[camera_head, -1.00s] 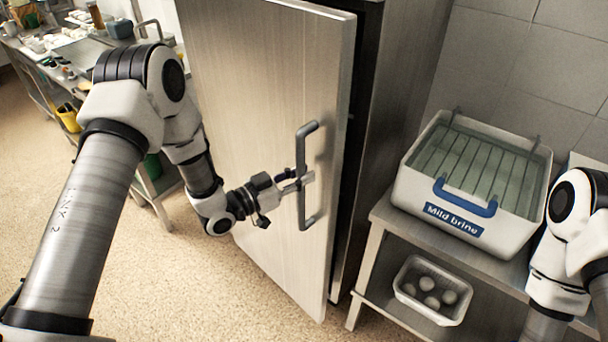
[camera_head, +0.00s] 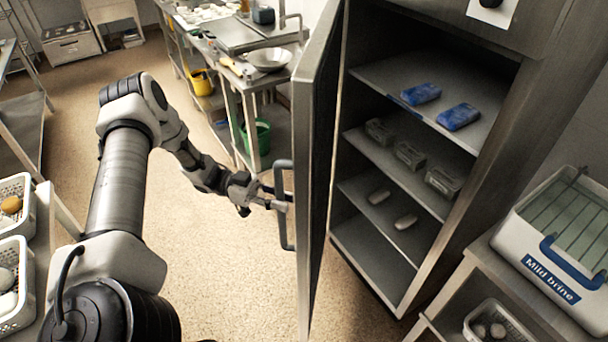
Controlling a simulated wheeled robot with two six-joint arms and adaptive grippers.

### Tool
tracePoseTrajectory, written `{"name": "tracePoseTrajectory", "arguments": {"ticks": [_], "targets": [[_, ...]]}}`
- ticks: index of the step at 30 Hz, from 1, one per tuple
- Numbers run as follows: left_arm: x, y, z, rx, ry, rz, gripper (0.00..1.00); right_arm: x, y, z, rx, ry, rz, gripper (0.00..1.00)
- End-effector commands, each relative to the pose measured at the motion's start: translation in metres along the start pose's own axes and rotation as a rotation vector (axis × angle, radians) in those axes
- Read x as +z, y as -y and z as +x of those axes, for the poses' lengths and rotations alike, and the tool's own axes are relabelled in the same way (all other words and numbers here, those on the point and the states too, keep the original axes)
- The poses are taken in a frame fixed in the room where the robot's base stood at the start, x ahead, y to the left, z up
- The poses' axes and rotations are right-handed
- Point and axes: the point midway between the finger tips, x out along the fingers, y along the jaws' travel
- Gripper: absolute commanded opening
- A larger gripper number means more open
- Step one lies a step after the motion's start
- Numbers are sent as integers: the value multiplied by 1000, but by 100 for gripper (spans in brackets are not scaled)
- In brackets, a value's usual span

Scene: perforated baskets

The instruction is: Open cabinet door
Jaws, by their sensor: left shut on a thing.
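The cabinet door (camera_head: 314,150) stands wide open and shows nearly edge-on in the head view. Its grey bar handle (camera_head: 281,222) is on the door's outer face, to the left. My left gripper (camera_head: 282,199) is shut on the handle near its middle. The cabinet (camera_head: 448,212) is open to the right of the door. Its shelves hold two blue packs (camera_head: 458,117), several grey blocks (camera_head: 409,154) and two small pale items (camera_head: 405,221). My right gripper is not in view.
A white tub labelled Mild brine (camera_head: 560,262) stands on a steel table at the right. A steel counter (camera_head: 245,85) with a green bucket (camera_head: 257,138) is behind the door. White perforated baskets (camera_head: 14,275) are at the left. The floor between is clear.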

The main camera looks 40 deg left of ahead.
Motion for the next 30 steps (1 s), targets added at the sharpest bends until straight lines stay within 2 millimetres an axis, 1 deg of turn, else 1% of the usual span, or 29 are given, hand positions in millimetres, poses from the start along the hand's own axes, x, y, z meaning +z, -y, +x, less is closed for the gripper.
{"name": "tracePoseTrajectory", "arguments": {"ticks": [4, 14, 15, 16, 17, 26, 29, 30], "targets": [[-2, 0, -7, 14, -2, 1, 0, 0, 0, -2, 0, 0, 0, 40], [-2, 0, -7, 15, -4, 3, 0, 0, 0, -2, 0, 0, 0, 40], [-2, 0, -7, 15, -4, 3, 35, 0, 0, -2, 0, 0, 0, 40], [-2, 0, -7, 15, -4, 3, 46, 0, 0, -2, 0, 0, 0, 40], [-2, 0, -7, 15, -4, 3, 47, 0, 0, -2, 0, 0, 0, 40], [-1, 0, -8, 14, -2, 2, 47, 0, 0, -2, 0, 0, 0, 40], [0, 1, -17, 13, -2, 3, 47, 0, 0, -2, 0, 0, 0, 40], [0, 1, -24, 11, -2, 3, 47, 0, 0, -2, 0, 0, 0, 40]]}}
